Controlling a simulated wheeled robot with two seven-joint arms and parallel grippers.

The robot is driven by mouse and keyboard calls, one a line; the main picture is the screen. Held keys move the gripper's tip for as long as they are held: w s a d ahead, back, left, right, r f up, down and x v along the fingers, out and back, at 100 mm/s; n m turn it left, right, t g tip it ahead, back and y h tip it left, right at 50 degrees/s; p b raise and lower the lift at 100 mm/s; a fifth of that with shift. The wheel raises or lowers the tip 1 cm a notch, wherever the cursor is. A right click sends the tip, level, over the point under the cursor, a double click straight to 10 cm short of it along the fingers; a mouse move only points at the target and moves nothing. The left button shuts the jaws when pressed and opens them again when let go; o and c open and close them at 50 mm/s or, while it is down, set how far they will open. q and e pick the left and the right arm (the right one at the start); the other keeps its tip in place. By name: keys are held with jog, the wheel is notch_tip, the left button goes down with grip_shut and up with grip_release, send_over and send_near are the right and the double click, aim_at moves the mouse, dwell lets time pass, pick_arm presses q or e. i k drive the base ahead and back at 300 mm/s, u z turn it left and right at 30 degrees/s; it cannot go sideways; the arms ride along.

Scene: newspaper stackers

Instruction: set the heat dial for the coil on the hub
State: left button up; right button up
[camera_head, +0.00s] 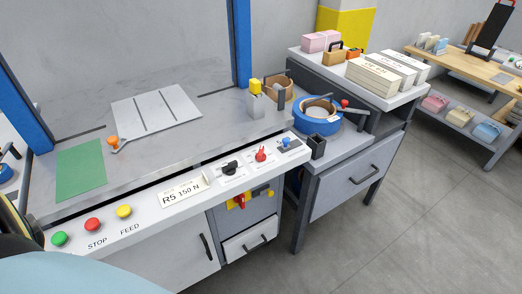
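The front panel of the bench carries a black dial (230,168), a red dial (261,155) and a small blue control (286,142). Their scale marks are too small to read, so I cannot tell which one is the heat dial. A brown coil (318,106) sits in a blue round holder (318,126), which looks like the hub, on the right-hand cabinet. Neither gripper shows in the head view.
A label (183,191) reads about "R5 150 N". Green (59,239), red (92,224) and yellow (124,211) buttons line the panel's left. A green sheet (81,168) and a grey plate (156,110) lie on the bench. Paper stacks (379,76) stand right.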

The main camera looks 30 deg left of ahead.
aim_at(260, 156)
jog(key=u, duration=0.3)
jog(key=k, duration=0.25)
jog(key=u, duration=0.8)
jog(key=i, duration=0.3)
jog(key=z, duration=0.2)
